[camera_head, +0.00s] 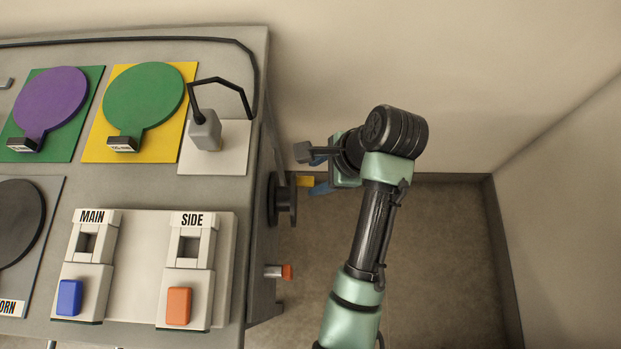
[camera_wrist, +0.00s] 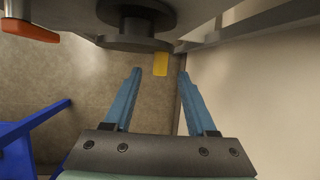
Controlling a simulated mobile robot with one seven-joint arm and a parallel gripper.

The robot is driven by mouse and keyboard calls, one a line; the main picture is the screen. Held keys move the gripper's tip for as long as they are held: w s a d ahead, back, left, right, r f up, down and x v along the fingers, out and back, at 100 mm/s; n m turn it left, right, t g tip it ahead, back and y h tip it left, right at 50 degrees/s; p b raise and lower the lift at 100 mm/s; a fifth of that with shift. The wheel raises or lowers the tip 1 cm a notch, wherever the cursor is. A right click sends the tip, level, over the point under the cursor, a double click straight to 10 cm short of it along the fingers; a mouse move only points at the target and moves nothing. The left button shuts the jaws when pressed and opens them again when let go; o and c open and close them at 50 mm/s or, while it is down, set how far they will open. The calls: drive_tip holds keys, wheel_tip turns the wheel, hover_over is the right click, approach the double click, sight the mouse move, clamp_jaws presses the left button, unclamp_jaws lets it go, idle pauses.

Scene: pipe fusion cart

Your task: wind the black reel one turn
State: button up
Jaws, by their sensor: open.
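The black reel (camera_head: 282,199) is mounted on the right side of the cart, and a yellow handle (camera_head: 305,181) sticks out from it to the right. In the wrist view the reel (camera_wrist: 137,26) is at the top, with the yellow handle (camera_wrist: 160,64) pointing toward me. My gripper (camera_head: 314,173) is beside the reel with its blue fingers spread. In the wrist view the handle lines up with the gap between the fingertips (camera_wrist: 160,72). The fingers appear apart from it, and the gap looks empty nearer the palm.
An orange-tipped knob (camera_head: 288,272) sticks out of the cart's side, nearer than the reel; it also shows in the wrist view (camera_wrist: 28,30). The cart top (camera_head: 150,187) carries panels and switches. A blue object (camera_wrist: 35,125) stands at lower left. Floor right of the cart is clear.

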sight(308, 181)
drive_tip(key=shift+b+x, duration=0.3)
drive_tip(key=shift+x, duration=1.55)
clamp_jaws()
